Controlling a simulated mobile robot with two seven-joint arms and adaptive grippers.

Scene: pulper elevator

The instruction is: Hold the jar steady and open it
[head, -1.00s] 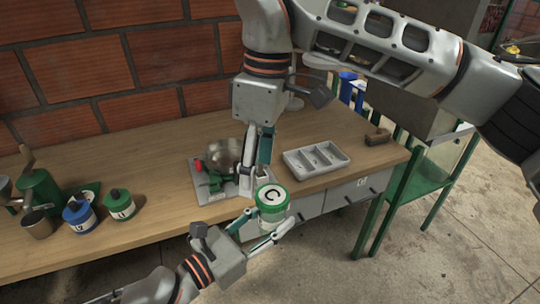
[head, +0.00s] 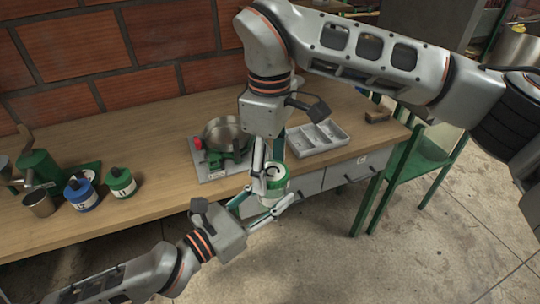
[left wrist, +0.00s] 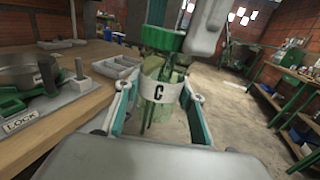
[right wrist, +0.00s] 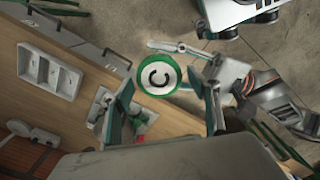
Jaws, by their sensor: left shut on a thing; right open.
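The jar (left wrist: 160,92) is clear glass with a white band marked C and a green lid (left wrist: 162,38). In the head view, the white lid top marked C (head: 274,173) shows from above. My left gripper (head: 262,206) is shut on the jar's body and holds it upright in front of the bench edge. My right gripper (head: 269,166) points down over the jar, open. In the right wrist view, the lid top (right wrist: 157,76) lies between the spread fingers; whether they touch it I cannot tell.
The wooden bench (head: 130,220) stands behind the jar. A fixture with a metal bowl (head: 224,134), a grey compartment tray (head: 316,138), a blue canister (head: 80,194) and a green canister (head: 120,182) stand on it. A green-framed chair (head: 425,160) is at right.

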